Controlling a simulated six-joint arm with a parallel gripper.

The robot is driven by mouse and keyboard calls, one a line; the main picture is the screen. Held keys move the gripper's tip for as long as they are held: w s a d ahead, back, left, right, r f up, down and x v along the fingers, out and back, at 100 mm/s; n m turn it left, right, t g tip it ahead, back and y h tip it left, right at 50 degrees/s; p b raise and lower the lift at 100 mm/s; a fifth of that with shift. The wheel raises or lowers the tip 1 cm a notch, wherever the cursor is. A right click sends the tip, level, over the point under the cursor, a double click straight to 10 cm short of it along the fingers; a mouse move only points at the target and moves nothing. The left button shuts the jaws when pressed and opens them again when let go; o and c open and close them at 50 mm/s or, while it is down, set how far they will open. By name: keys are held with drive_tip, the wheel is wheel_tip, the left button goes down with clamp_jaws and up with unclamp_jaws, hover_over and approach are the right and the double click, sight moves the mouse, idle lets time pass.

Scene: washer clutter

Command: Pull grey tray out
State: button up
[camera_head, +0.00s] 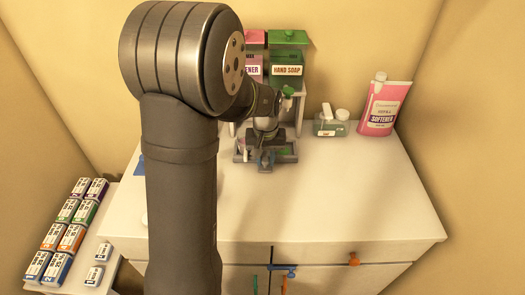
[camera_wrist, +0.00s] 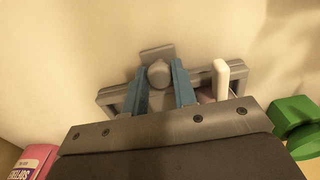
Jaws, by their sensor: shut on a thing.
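The grey tray (camera_head: 288,157) sits on the white counter in front of the dispenser stand, its rim also showing in the wrist view (camera_wrist: 108,95). A rounded grey knob (camera_wrist: 159,74) stands at its front edge. My gripper (camera_wrist: 160,78) has its two blue fingers on either side of this knob, shut on it. In the head view my gripper (camera_head: 266,158) is over the tray's front middle. A white upright piece (camera_wrist: 221,78) and something pinkish are in the tray on the right in the wrist view. My gripper hides much of the tray.
A green hand soap dispenser (camera_head: 287,65) and a pink one (camera_head: 254,68) stand above the tray. A small soap bottle (camera_head: 328,124) and a pink softener pouch (camera_head: 386,107) stand to the right. The counter (camera_head: 310,205) in front is clear. Labelled boxes (camera_head: 72,236) lie at lower left.

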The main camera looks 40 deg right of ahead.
drive_tip(key=shift+s+a, duration=4.05)
drive_tip(key=o, duration=0.7)
drive_tip(key=shift+r, duration=4)
drive_tip(key=shift+f, duration=4)
